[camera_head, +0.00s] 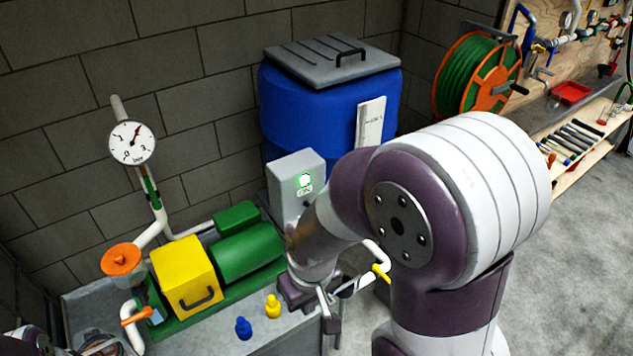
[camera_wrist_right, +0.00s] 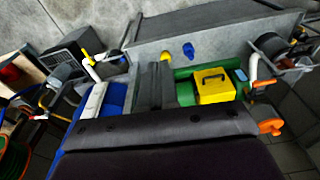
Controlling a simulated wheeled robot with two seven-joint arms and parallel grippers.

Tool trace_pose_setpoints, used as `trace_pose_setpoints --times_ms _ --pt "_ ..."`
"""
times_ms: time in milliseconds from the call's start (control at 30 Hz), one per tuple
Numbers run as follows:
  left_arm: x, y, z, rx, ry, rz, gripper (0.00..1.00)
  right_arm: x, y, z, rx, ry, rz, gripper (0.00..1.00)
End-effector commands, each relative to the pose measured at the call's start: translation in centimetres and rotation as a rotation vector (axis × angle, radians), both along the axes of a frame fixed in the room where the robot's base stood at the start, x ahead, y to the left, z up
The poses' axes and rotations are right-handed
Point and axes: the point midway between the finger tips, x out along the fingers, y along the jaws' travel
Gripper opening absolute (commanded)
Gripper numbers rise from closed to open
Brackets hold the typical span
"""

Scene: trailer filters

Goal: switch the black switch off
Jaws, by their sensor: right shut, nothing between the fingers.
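My right arm hides the box's lower right. My right gripper (camera_head: 329,316) is in front of and below the box, over the bench's right end, apart from the box. Its fingers are shut and empty; they also show in the right wrist view (camera_wrist_right: 163,86). Only a piece of my left arm shows at the bottom left.
A yellow cover (camera_head: 184,276) and green motor (camera_head: 246,252) stand on the bench. Blue (camera_head: 243,328) and yellow (camera_head: 272,306) small parts stand near its front. A pipe with a yellow-handled valve (camera_head: 381,273) lies right of the gripper. The gauge (camera_head: 131,142) rises at left.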

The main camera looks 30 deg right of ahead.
Motion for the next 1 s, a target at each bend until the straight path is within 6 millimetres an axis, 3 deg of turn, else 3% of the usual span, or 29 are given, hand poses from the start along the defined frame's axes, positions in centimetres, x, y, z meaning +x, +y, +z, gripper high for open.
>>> trace_pose_setpoints --times_ms 100,167,333,400,500,633,1000 --pt "0.0 0.0 0.2 0.000 0.000 0.000 0.43 0.1 0.0 0.2 0.000 0.000 0.000 0.00" --pt "0.0 0.0 1.6 0.000 0.000 0.000 0.43 1.3 -0.3 1.8 -0.002 -0.005 0.002 0.00" --pt "0.0 0.0 9.7 0.000 -0.002 0.000 0.43 10.3 -3.7 11.3 -0.026 -0.018 0.017 0.00" --pt "0.0 0.0 12.4 0.000 -0.002 0.000 0.43 13.7 -5.8 14.3 -0.038 -0.020 0.027 0.00" --pt "0.0 0.0 14.8 0.000 -0.001 0.000 0.43 17.3 -8.5 17.1 -0.054 -0.023 0.038 0.00" --pt "0.0 0.0 15.5 0.000 -0.001 0.000 0.43 19.2 -10.2 18.2 -0.066 -0.026 0.047 0.00" --pt "0.0 0.0 15.3 0.000 0.000 0.000 0.43 19.4 -10.4 17.5 -0.067 -0.027 0.048 0.00"
